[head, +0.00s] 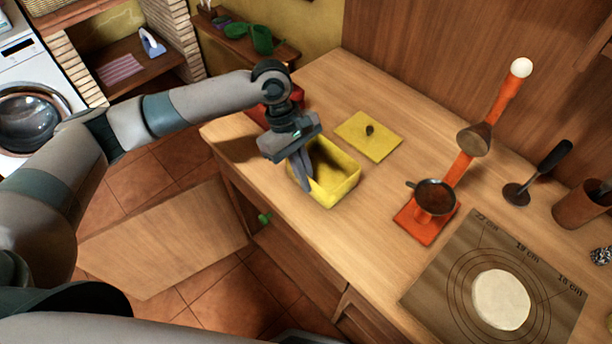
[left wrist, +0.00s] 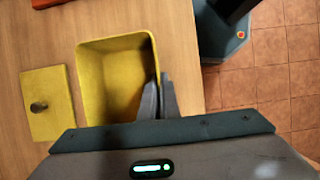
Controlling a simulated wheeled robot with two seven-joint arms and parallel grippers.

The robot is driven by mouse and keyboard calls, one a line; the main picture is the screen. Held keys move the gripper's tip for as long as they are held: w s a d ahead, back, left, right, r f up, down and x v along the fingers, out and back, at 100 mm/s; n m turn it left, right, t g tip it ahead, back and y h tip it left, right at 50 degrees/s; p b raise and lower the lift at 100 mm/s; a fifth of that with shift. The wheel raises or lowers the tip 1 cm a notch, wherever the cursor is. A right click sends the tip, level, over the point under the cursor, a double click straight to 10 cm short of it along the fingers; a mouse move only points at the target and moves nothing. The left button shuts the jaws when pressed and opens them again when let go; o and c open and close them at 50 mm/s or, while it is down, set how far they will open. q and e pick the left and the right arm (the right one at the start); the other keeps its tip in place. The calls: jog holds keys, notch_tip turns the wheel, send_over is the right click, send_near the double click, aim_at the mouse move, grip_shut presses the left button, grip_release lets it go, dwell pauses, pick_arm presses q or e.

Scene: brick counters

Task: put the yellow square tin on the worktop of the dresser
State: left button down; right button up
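The yellow square tin (head: 340,187) is open-topped and empty, at the front edge of the wooden dresser worktop (head: 330,90). I cannot tell whether its base touches the worktop. My left gripper (head: 302,170) points down at the tin's left wall. In the left wrist view the tin (left wrist: 110,75) shows from above, and the fingers (left wrist: 159,98) are close together on its right wall, one inside and one outside. The tin's yellow lid (head: 380,144) with a dark knob lies flat on the worktop beside it. My right gripper is not in view.
An orange stand with a dark cup (head: 435,195) is right of the tin. A rolling mat (head: 430,290) with a dough disc (head: 500,300) lies nearer right. A red object (head: 262,116) lies behind my left wrist. An open cupboard door (head: 165,240) juts out below.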

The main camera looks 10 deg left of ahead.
pick_arm(q)
jog(key=c, duration=2.4)
grip_release()
jog(key=shift+c, duration=0.2)
jog(key=o, duration=0.4)
jog(key=b+v, duration=0.2)
jog(key=v, duration=1)
jog(key=shift+a, duration=0.1)
